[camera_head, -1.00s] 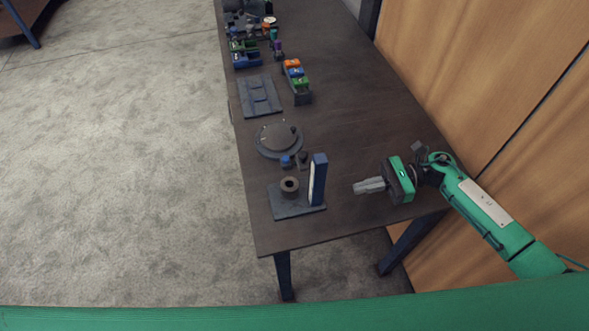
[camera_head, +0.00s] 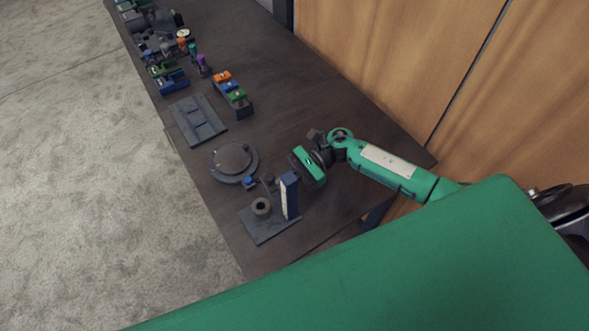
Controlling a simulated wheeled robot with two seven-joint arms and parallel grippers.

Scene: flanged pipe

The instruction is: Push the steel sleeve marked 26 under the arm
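A dark ring-shaped sleeve (camera_head: 261,207) stands on a dark base plate (camera_head: 268,232) near the table's front corner. No number is readable on it, so I cannot confirm that it is the one marked 26. A blue upright post (camera_head: 289,196) with a pale face stands on the same plate, right of the sleeve. My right gripper (camera_head: 299,176) is just behind and right of the post. Its green body shows, but its fingertips are not distinct, and I cannot tell whether it touches the post. My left gripper is out of view.
A round dark turntable (camera_head: 233,160) lies behind the plate, with a small blue knob (camera_head: 249,182) nearby. Farther back are a flat slotted plate (camera_head: 198,120) and a block with coloured parts (camera_head: 232,91). Clear tabletop (camera_head: 330,205) lies right of the post.

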